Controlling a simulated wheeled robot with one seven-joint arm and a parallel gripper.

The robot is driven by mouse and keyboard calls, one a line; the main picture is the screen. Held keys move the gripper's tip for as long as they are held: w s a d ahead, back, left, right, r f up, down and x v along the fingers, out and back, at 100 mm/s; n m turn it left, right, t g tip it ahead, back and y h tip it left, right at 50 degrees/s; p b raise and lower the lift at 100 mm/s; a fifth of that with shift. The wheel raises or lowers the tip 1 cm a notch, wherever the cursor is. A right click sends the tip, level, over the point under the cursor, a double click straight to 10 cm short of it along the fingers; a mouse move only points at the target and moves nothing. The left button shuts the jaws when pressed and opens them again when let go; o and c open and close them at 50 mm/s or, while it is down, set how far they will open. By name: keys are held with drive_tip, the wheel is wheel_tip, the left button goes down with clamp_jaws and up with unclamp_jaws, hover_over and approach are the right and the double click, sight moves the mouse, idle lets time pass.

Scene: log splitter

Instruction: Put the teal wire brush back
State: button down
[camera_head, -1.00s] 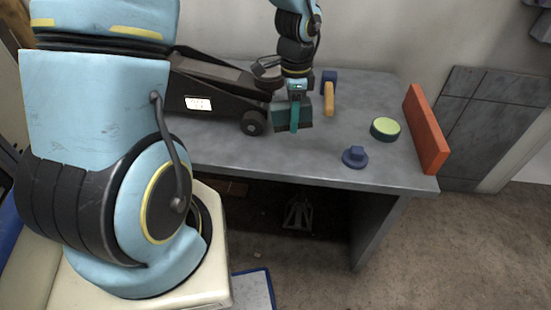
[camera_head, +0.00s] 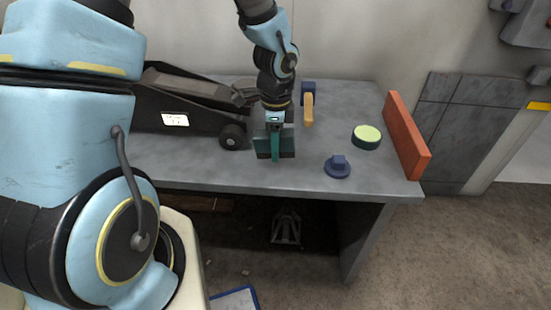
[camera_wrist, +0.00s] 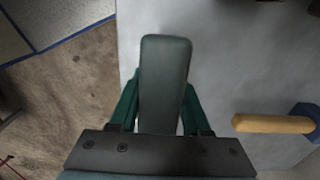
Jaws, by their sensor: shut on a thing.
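The teal wire brush (camera_head: 288,146) is held in my gripper (camera_head: 275,152), seen over the grey workbench near its front edge. In the head view it is a wide dark teal block, crossed by a brighter teal gripper finger. In the wrist view the brush (camera_wrist: 165,80) is a long rounded dark grey-green bar between the two green fingers of my gripper (camera_wrist: 163,112). My gripper is shut on it. Its bristles cannot be seen. I cannot tell whether the brush touches the bench top.
On the grey workbench (camera_head: 215,172), a black floor jack (camera_head: 185,95) stands left. A yellow-handled tool (camera_head: 308,110) lies behind right. A blue knob-like piece (camera_head: 337,167), a green-topped round tin (camera_head: 367,137) and an upright orange-red board (camera_head: 405,135) are further right. Bare bench lies between them.

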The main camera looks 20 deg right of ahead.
sight(276, 168)
drive_tip(key=shift+f+p, duration=0.3)
drive_tip(key=shift+f, duration=1.85)
drive_tip(key=shift+f, duration=0.1)
drive_tip(key=shift+c, duration=1.8)
unclamp_jaws()
drive_tip(key=shift+f+b, duration=0.2)
drive_tip(key=shift+b, duration=0.2)
